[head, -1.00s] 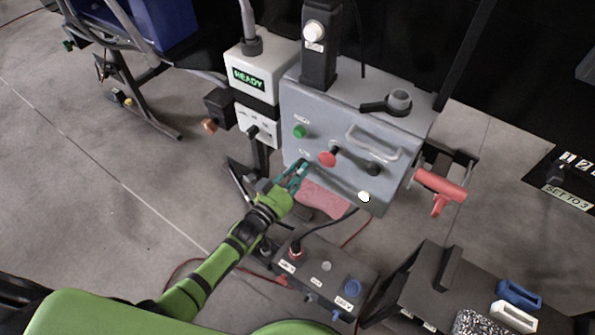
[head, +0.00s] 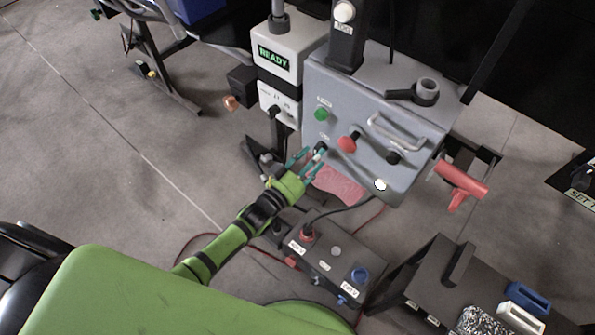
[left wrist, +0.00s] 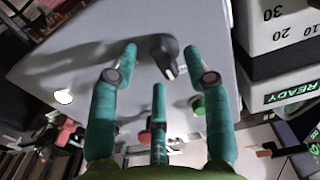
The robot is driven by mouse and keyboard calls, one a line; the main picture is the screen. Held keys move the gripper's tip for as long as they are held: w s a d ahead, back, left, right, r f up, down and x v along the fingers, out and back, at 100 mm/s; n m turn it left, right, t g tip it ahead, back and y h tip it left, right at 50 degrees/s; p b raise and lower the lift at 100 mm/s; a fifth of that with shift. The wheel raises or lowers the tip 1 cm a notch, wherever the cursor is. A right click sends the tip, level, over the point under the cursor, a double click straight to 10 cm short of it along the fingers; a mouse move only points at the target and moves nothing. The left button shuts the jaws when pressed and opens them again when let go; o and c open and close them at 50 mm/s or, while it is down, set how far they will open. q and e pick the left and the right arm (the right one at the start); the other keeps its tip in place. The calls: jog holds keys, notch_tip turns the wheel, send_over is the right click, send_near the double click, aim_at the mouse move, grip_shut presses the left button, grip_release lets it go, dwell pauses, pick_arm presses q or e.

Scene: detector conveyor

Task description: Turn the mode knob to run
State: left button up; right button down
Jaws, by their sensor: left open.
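The mode knob appears to be the dark knob (head: 320,147) low on the left of the grey panel front. In the left wrist view, a dark grey knob with a pointed end (left wrist: 165,50) lies between the upper fingertips. Its label cannot be read. My left gripper (head: 311,157) is open at the lower left of the panel, with its fingers towards the knob. In the left wrist view, its teal fingers (left wrist: 161,62) stand apart on both sides of the knob, with a third finger below. I cannot tell whether any finger touches it. My right gripper is not in view.
The grey panel (head: 345,95) also bears a green button (head: 321,114), a red knob (head: 347,143), a black knob (head: 393,157) and a handle (head: 398,132). A white box (head: 285,65) reading READY stands left. A dark control box (head: 318,268) stands below.

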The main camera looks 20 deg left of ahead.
pick_arm(q)
jog(key=v, duration=1)
jog(key=shift+s+a, duration=0.15)
jog(key=shift+s, duration=0.05)
jog(key=s+a+f+g+y, duration=0.1)
jog(key=s+a+f+g, duration=0.15)
jog(key=f, duration=0.45)
jog(key=s+a+f+n+g+y, duration=0.1)
jog(key=s+f+g+y, duration=0.15)
jog(key=f, duration=0.45)
jog(key=s+a+f+g+y, duration=0.1)
jog(key=s+a+f, duration=0.1)
jog(key=s+f, duration=0.35)
jog(key=s+a+f+g+y, duration=0.1)
jog(key=s+f+g, duration=0.3)
jog(key=s+f, duration=0.4)
jog(key=s+f+g+y, duration=0.1)
jog(key=s+f+g, duration=0.4)
jog(key=s, duration=1.1)
notch_tip(320, 180, down, 3)
jog(key=shift+a+f+n+g, duration=0.1)
jog(key=shift+a+n+g, duration=0.2)
jog(key=shift+a+n, duration=0.1)
